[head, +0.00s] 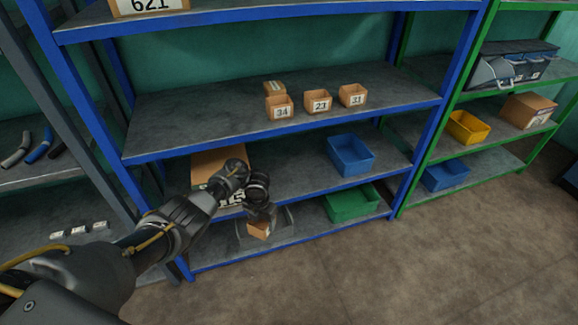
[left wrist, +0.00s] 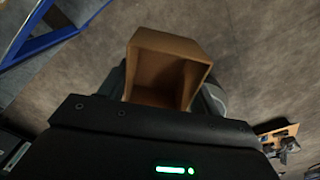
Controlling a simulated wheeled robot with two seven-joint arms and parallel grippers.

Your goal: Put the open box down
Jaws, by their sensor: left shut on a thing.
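A small open cardboard box (head: 259,230) is held in my left gripper (head: 264,222), low in front of the blue rack in the head view. The gripper is shut on it and hides part of it. In the left wrist view the open box (left wrist: 160,65) shows its hollow inside, with grey-brown floor behind it. My right gripper is not in view.
The blue rack's middle shelf (head: 200,110) bears several small open boxes, labelled 34, 23 and 31 (head: 352,96) among them. Below are a larger cardboard box (head: 212,163), a blue bin (head: 350,156) and a green bin (head: 350,203). Floor (head: 430,260) at right is clear.

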